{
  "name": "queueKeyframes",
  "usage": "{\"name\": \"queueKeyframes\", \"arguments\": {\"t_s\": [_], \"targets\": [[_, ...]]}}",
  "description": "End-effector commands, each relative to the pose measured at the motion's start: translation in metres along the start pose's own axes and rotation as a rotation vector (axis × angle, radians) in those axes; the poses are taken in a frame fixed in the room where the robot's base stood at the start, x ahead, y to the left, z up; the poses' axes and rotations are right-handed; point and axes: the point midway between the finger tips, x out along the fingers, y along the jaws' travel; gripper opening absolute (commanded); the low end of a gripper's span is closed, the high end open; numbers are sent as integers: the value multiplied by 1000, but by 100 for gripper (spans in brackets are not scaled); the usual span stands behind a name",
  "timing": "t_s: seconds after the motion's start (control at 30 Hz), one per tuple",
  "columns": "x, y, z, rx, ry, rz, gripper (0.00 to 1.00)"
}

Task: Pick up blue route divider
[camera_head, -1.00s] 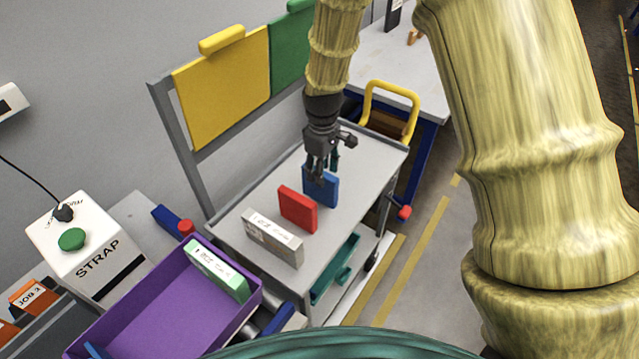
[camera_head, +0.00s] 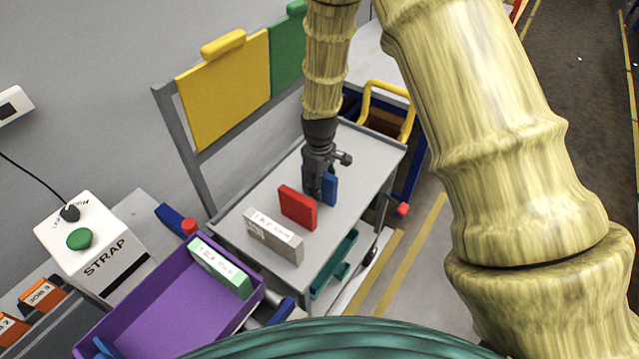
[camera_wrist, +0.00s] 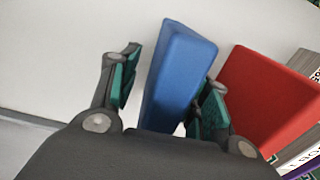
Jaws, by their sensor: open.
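The blue route divider (camera_head: 330,188) stands upright on the grey cart top, partly hidden by my gripper in the head view. In the wrist view the blue divider (camera_wrist: 178,78) stands between my two green-padded fingers. My gripper (camera_wrist: 168,95) is open, with a finger on each side of the divider. Some gap shows at the left finger; whether the right finger touches cannot be told. My gripper (camera_head: 319,190) points down over the cart in the head view.
A red divider (camera_head: 297,207) stands close beside the blue one, near my right finger in the wrist view. A grey-white box (camera_head: 272,236) stands beyond it. A purple tray (camera_head: 150,312) holds a green-white box (camera_head: 221,268). The cart top (camera_head: 243,198) is clear toward the back.

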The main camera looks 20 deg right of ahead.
Motion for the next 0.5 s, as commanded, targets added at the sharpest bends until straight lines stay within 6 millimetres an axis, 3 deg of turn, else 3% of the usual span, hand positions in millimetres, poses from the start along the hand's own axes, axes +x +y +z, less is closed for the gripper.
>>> {"name": "queueKeyframes", "arguments": {"t_s": [0.1,0.33,0.5], "targets": [[0,0,0,0,0,0,45],[0,0,0,0,0,0,3],[0,0,0,0,0,0,0]]}}
